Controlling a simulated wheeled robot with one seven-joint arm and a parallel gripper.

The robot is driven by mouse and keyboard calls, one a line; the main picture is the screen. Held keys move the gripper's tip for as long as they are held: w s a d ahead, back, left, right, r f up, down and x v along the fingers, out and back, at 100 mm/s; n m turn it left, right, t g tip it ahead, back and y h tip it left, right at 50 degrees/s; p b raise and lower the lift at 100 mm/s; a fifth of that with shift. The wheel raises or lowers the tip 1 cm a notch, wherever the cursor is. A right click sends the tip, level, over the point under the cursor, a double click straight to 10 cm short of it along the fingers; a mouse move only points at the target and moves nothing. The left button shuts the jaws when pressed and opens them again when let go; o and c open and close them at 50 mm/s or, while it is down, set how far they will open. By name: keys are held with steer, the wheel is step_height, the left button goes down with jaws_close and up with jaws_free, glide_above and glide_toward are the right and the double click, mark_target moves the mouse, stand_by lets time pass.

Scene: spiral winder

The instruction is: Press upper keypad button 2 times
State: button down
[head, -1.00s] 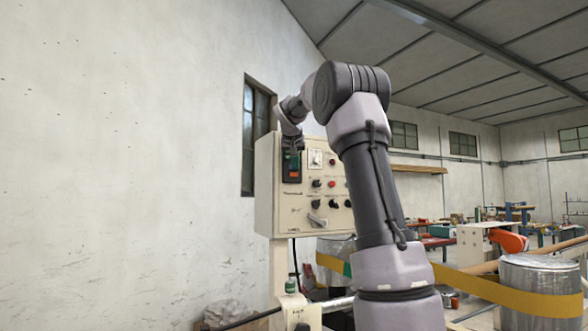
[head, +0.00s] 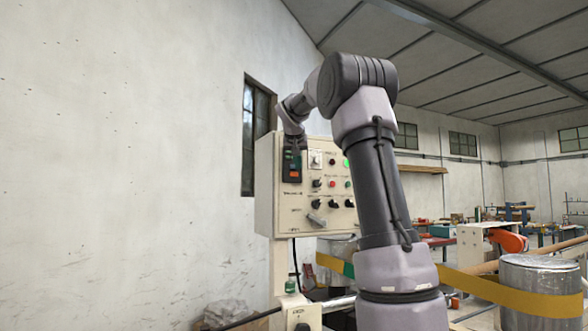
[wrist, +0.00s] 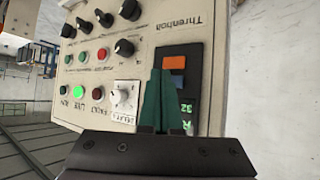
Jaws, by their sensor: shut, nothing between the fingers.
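The keypad (wrist: 187,62) is a dark module on the cream control panel, upside down in the wrist view. It has an orange button (wrist: 174,64), a blue-grey button (wrist: 175,83) beside it in line, and a display with green digits (wrist: 188,115). In the head view the keypad (head: 292,174) is at the panel's upper left, with the orange button low on it. My gripper (wrist: 160,72) is shut and empty. Its green fingertips appear close beside the two buttons; I cannot tell whether they touch. In the head view my wrist partly covers the keypad's top.
The panel (head: 265,195) also bears several knobs, indicator lamps and a lit green lamp (wrist: 79,92). A window (head: 258,115) is in the wall behind. A roll with yellow band (head: 540,285) stands at right.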

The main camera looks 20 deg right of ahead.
steer(key=shift+s+d, duration=0.1)
steer(key=shift+s, duration=2.35)
steer(key=s+a+f+y, duration=0.2)
steer(key=s+a+f, duration=0.4)
steer(key=s, duration=0.5)
steer(key=s+a+f+n+g+y, duration=0.1)
steer(key=s+a+f+y, duration=0.1)
steer(key=s+a+f, duration=0.4)
steer(key=s+a+f+g+y, duration=0.1)
steer(key=s+a+f+y, duration=0.2)
steer(key=s+a+f, duration=0.3)
steer(key=s+f, duration=0.5)
steer(key=s, duration=0.6)
steer(key=shift+s+f, duration=0.15)
steer(key=shift+s, duration=0.2)
